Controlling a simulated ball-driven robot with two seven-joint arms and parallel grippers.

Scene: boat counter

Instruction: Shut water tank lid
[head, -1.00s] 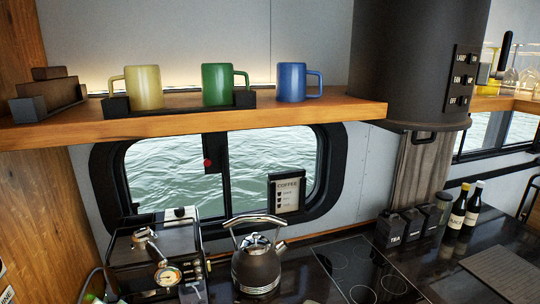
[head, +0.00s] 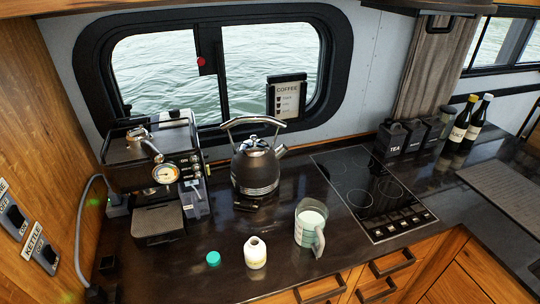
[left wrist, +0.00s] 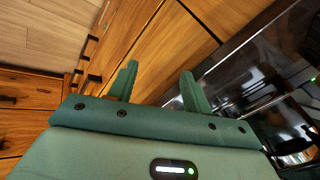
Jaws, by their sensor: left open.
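The coffee machine (head: 150,160) stands at the left of the dark counter in the head view, with a round gauge on its front. A small light-and-dark part (head: 178,117) shows at its top rear. I cannot tell whether this is the water tank lid, or whether a lid is open. My left gripper (left wrist: 159,70) is open and empty in the left wrist view, its two green fingers apart over cabinet fronts, with the dark counter edge to the right. Neither gripper shows in the head view.
A kettle (head: 256,170) stands right of the machine. A cooktop (head: 371,190) lies further right. A cable runs along the left wall.

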